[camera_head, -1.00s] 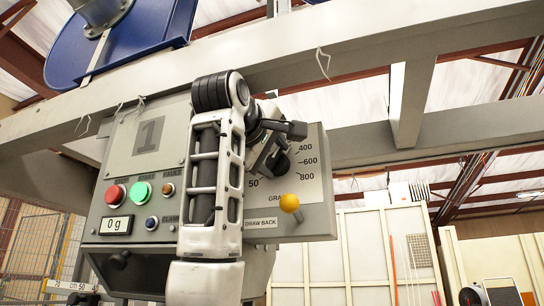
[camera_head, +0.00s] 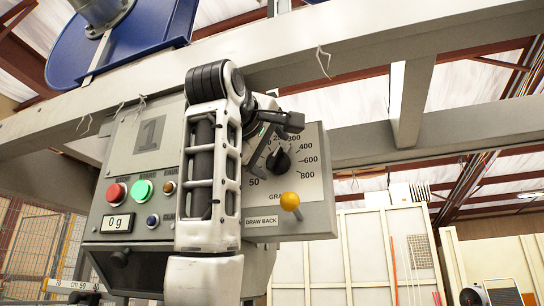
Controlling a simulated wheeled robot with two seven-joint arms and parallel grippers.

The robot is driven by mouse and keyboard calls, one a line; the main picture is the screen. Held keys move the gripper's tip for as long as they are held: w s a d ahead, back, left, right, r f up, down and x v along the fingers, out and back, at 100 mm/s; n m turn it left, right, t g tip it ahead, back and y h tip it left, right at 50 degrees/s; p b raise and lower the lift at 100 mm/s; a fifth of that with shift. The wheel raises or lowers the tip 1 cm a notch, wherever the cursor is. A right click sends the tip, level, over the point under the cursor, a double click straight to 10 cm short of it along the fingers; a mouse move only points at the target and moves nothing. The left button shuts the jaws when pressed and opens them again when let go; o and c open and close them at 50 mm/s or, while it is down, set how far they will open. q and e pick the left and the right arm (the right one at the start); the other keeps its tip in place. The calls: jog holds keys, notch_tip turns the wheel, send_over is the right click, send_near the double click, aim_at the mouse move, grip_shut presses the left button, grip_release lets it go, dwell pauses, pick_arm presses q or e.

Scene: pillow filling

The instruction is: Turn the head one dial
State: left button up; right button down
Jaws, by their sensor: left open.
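The head one dial is a black knob (camera_head: 279,161) on a pale scale plate on the right face of the grey control box marked 1 (camera_head: 151,132). Its pointer points roughly up, towards the numbers between the left end and 300. My left gripper (camera_head: 272,137) is open, with dark fingers just above and left of the knob. It looks apart from the knob, though the depth gap is hard to judge. My left forearm hides the middle of the box and the left edge of the scale. My right gripper is not in view.
A yellow ball-ended lever (camera_head: 290,201) sticks out below the dial, by the DRAW BACK label (camera_head: 262,222). Red (camera_head: 115,194) and green (camera_head: 143,189) buttons and a 0 g display (camera_head: 117,223) are at left. A grey beam (camera_head: 330,50) crosses above. Space right of the box is open.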

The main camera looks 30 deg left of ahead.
pick_arm(q)
jog(key=b+v, duration=0.4)
jog(key=v, duration=1)
jog(key=shift+s+b, duration=0.3)
jog(key=shift+b, duration=0.1)
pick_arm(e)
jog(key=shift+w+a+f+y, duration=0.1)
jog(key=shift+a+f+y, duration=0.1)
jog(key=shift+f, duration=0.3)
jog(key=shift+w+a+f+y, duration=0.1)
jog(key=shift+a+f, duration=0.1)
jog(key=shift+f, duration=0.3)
pick_arm(q)
jog(key=shift+f, duration=0.1)
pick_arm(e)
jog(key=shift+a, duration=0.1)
